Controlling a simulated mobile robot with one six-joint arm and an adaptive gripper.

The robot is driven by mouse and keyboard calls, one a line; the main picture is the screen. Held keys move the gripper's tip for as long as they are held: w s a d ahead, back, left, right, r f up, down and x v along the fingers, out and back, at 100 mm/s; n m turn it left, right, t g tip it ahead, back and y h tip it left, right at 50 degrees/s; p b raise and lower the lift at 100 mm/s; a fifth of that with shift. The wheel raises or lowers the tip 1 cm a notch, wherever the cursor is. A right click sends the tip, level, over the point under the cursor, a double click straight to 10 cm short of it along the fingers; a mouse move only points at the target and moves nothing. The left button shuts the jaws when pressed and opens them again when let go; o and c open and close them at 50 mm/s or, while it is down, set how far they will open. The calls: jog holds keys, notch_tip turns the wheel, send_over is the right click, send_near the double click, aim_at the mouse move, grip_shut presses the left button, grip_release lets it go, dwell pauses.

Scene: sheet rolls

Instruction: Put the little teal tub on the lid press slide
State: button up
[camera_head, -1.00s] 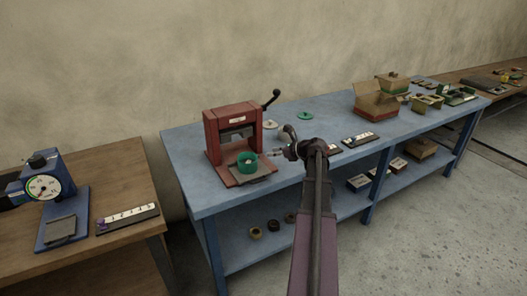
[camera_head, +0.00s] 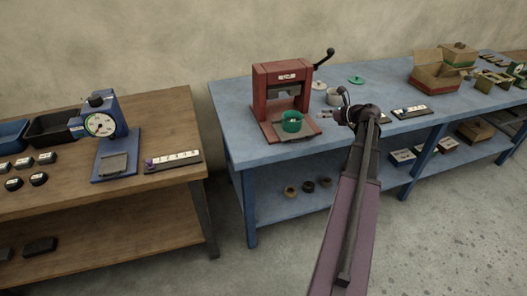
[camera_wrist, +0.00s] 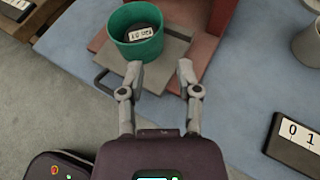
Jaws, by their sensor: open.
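The teal tub (camera_head: 291,121) stands upright on the grey slide plate (camera_head: 312,128) at the front of the red lid press (camera_head: 268,98). In the wrist view the tub (camera_wrist: 128,50) sits over the left part of the slide (camera_wrist: 163,69), with a small labelled piece inside it. My gripper (camera_head: 332,113) is open and empty, just right of the slide. In the wrist view its two fingers (camera_wrist: 159,68) point toward the slide, and the tub is ahead of the left finger, outside the jaws. I cannot tell whether the left finger touches the tub.
A pale round container (camera_head: 335,96) stands behind my gripper. A green lid (camera_head: 356,79) lies farther back. A numbered strip (camera_head: 410,112) lies to the right. A blue dial scale (camera_head: 108,140) stands on the wooden table at left. A gap separates the tables.

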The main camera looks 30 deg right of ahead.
jog(key=shift+a, duration=0.1)
jog(key=w+a+f+n+g, duration=0.1)
jog(key=a+n, duration=0.1)
jog(key=a, duration=0.2)
jog(key=w+a+f+n+g, duration=0.1)
jog(key=a+n, duration=0.1)
jog(key=a, duration=0.3)
jog(key=w+a+f+n+g+y, duration=0.1)
jog(key=a+n, duration=0.2)
jog(key=a, duration=0.2)
jog(key=shift+w+a+f+g, duration=0.1)
jog(key=shift+a+f+g, duration=0.05)
jog(key=shift+f+g, duration=0.25)
jog(key=a+f+n+g, duration=0.2)
jog(key=a+n, duration=0.2)
jog(key=a, duration=0.3)
jog(key=a+f+n+g, duration=0.2)
jog(key=a+n, duration=0.2)
jog(key=a, duration=0.4)
jog(key=s+a+f+n+g+h, duration=0.1)
jog(key=s+a+n+g+h, duration=0.1)
jog(key=s+a+n, duration=0.3)
jog(key=s+a+f+n+g+h, duration=0.2)
jog(key=s+a+n, duration=0.4)
jog(key=a+n, duration=0.6)
jog(key=a+g+h, duration=0.1)
jog(key=a, duration=0.2)
jog(key=shift+s+a+f+n, duration=0.25)
jog(key=shift+a+n, duration=0.15)
